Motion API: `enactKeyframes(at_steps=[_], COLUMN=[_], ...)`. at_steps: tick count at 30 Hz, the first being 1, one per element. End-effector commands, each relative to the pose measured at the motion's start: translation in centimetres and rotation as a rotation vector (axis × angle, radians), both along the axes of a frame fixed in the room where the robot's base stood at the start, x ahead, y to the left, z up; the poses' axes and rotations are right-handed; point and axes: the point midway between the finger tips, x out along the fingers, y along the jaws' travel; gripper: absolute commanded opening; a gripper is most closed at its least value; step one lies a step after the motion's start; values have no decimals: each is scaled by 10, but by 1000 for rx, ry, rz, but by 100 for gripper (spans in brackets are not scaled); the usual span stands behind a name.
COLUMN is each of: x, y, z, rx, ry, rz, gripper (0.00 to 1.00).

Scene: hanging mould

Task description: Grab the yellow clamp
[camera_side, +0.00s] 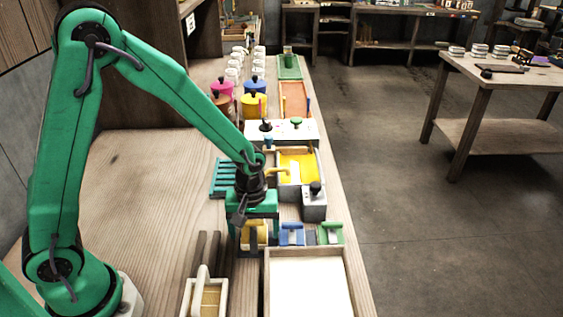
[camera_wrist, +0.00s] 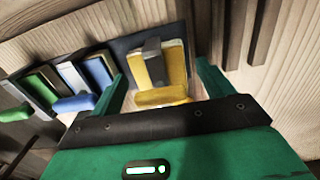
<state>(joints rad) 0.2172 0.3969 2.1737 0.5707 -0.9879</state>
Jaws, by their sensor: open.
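The yellow clamp (camera_wrist: 162,97) shows in the wrist view with its yellow handle nearest me and a dark grey bar across its pale body. In the side view the yellow clamp (camera_side: 261,234) is partly hidden by my gripper. My green gripper (camera_side: 253,226) points down over it. In the wrist view my gripper (camera_wrist: 162,72) is open, with one finger to the left and one to the right of the clamp. Gaps show between the fingers and the clamp, and nothing is held.
A blue clamp (camera_side: 291,234) and a green clamp (camera_side: 330,234) sit in a row right beside the yellow one. A white-topped tray (camera_side: 267,285) lies in front. A box with yellow contents (camera_side: 298,166) and a green rack (camera_side: 222,178) stand behind. Bare wood lies left.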

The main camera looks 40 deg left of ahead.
Motion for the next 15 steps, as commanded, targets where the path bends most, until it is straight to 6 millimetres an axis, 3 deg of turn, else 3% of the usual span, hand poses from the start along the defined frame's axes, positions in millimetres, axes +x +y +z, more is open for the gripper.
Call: enactKeyframes(at_steps=[12, 15], x=[0, 0], y=[0, 0], z=[0, 0], rx=[0, 0], ry=[0, 0], rz=[0, 0], gripper=[80, 60])
